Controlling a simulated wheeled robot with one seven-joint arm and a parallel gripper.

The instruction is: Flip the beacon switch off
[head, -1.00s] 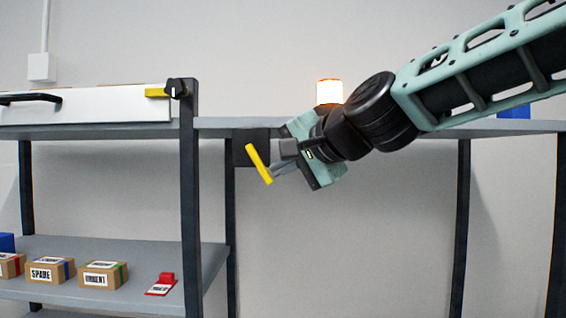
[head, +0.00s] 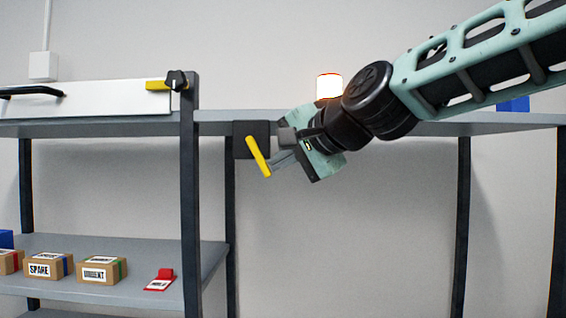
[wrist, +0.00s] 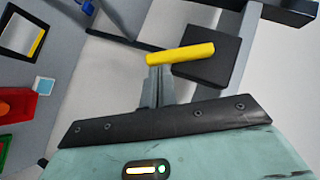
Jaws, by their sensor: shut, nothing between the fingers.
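A yellow lever (head: 257,156) sticks out in front of a black switch box (head: 243,136) under the shelf edge, slanting down to the right. My gripper (head: 276,165) is shut and empty, its fingertips at the lever's right side in the head view. In the wrist view, the closed fingers (wrist: 156,82) reach the near left end of the yellow lever (wrist: 180,54), touching it or very close. The black box (wrist: 207,62) shows behind it. The beacon (head: 328,87) on the upper shelf is lit, white with an orange rim, partly hidden by my arm.
A black knob (head: 176,79) with a yellow piece sits on the left post. Labelled boxes (head: 102,270) and a red item (head: 161,280) lie on the lower shelf (head: 210,262). A blue object (head: 513,104) stands at right. Space below the upper shelf's right half is clear.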

